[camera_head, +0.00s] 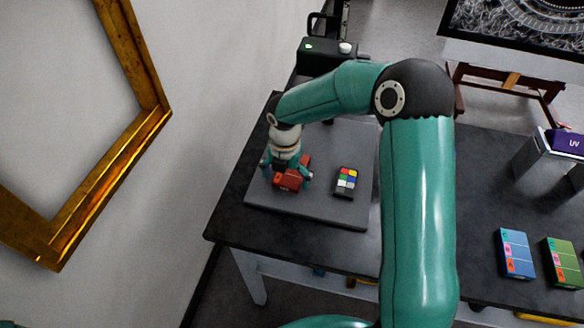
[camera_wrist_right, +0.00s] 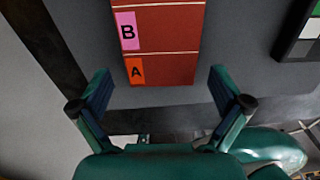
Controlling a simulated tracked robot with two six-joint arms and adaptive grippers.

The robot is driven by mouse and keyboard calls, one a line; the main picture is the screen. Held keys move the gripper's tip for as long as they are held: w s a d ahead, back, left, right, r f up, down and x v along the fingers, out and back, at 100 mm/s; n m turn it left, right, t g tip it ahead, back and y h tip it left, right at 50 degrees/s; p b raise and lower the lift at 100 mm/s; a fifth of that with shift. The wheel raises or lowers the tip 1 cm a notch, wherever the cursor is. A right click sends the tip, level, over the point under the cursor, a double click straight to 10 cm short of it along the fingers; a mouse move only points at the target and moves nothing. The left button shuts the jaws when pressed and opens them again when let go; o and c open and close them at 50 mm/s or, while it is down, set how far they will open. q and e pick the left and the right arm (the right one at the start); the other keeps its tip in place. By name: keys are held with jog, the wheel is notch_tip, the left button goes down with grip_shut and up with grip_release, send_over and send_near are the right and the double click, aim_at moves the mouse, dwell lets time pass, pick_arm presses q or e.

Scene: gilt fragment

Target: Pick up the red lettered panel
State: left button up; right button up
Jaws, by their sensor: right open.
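The red lettered panel (camera_head: 291,180) lies on a grey board on the dark table. In the right wrist view the red panel (camera_wrist_right: 172,45) shows a pink label B and an orange label A at its near end; its far end is cut off. My right gripper (camera_head: 287,173) is over the panel, pointing down. In the wrist view its open fingers (camera_wrist_right: 161,75) appear on either side of the panel's near end, with a gap on both sides. Whether the fingertips are at the panel's height I cannot tell. My left gripper is not in view.
A colour checker (camera_head: 345,182) lies right of the panel on the grey board (camera_head: 320,214). Blue (camera_head: 516,254) and green (camera_head: 563,263) lettered panels lie farther right, near a UV box (camera_head: 569,142). A gilt frame (camera_head: 110,168) hangs on the left wall.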

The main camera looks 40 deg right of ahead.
jog(key=shift+f, duration=0.25)
jog(key=c, duration=1.2)
jog(key=shift+r, duration=0.1)
jog(key=shift+c, duration=0.2)
